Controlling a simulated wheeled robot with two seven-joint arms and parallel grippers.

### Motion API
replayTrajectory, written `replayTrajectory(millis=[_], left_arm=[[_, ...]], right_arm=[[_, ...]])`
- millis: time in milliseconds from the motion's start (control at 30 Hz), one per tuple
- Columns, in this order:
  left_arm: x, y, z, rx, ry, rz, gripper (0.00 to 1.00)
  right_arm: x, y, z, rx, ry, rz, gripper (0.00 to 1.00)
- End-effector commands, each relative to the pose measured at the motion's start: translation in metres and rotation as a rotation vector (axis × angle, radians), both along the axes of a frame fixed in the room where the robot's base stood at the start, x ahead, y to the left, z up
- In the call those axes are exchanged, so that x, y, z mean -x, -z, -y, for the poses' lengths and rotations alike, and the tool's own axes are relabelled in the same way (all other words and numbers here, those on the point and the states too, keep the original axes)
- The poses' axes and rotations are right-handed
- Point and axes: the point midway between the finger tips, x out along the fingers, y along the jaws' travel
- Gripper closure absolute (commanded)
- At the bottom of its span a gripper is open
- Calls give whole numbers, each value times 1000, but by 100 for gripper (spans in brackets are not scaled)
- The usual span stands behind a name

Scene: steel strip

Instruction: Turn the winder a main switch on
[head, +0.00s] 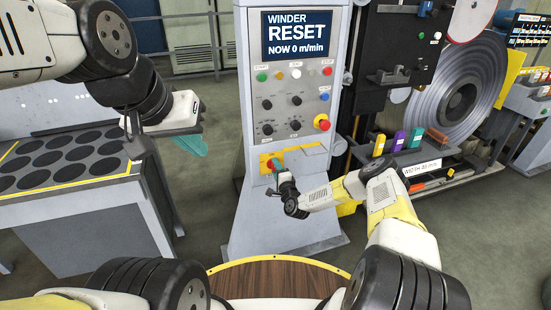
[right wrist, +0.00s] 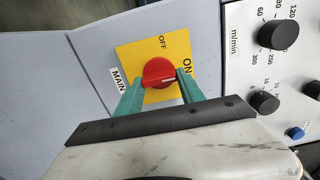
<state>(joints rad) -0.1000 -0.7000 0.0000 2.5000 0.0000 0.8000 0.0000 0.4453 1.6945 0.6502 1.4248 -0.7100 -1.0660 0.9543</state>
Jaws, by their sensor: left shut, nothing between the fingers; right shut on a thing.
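The main switch is a red rotary knob (right wrist: 158,74) on a yellow plate (right wrist: 150,50) marked OFF at the top and ON at the right, with a MAIN label beside it. My right gripper (right wrist: 160,84) is shut on the knob, with one teal finger on each side. My left gripper (head: 193,144) is shut and empty, over the floor at the left.
The panel's screen (head: 296,34) reads WINDER RESET, NOW 0 m/min. Black dials, coloured buttons and a red emergency stop (head: 322,122) sit above the switch. A grey table with black discs (head: 60,160) is at the left; the strip coil (head: 460,95) is at the right.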

Motion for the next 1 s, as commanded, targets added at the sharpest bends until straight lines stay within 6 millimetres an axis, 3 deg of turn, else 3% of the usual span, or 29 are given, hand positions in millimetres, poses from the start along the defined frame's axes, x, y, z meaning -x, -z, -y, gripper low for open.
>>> replayTrajectory(millis=[267,300,400,767,1000], left_arm=[[0,0,0,0,0,0,100],[0,0,0,0,0,0,100],[0,0,0,0,0,0,100],[0,0,0,0,0,0,100],[0,0,0,0,0,0,100]], right_arm=[[0,1,2,-2,3,-3,95],[0,1,2,-2,3,-3,51],[0,1,1,-1,3,-3,33],[3,1,2,-1,1,-1,33],[38,1,13,-2,1,-3,33]])
